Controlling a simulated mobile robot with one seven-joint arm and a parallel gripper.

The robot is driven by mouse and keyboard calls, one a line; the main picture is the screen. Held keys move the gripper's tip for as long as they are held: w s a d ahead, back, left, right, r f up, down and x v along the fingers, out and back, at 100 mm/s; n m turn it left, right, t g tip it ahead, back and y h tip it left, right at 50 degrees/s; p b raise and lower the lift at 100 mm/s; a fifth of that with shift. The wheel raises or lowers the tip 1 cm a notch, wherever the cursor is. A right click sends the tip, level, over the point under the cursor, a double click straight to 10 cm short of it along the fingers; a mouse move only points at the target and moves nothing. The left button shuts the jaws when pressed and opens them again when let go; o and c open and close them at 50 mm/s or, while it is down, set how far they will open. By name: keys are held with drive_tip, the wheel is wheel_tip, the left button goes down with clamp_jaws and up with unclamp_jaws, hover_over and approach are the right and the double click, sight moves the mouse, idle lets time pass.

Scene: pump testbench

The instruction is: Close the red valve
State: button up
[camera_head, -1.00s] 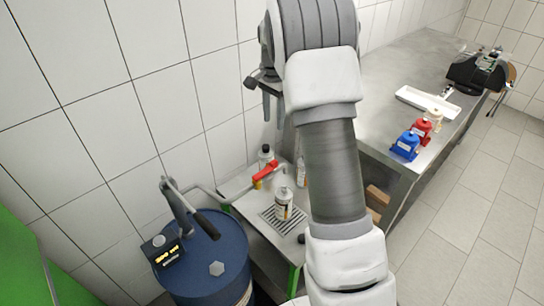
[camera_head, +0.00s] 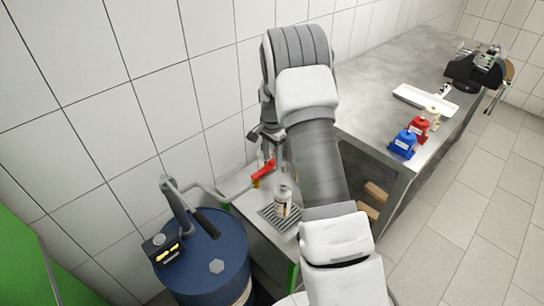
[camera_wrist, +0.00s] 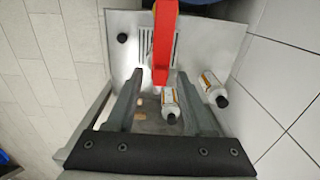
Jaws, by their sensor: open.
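The red valve (camera_head: 263,170) is a red lever handle on the pipe above the small metal bench, beside the wall. In the wrist view it is a long red bar (camera_wrist: 163,40) coming in from the top, its end between my two fingertips as seen. My gripper (camera_wrist: 160,82) is open, with one finger on each side of the bar's end; I see no clear contact. In the head view my gripper (camera_head: 266,136) hangs just above the handle, partly hidden by my arm.
A labelled can (camera_head: 282,203) stands on the drain grate below the valve. A bottle (camera_wrist: 211,90) stands near the wall. A blue drum (camera_head: 215,262) with a pump is at left. The steel table (camera_head: 385,75) at right holds blue and red items and a white tray.

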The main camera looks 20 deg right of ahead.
clamp_jaws()
idle(1.4)
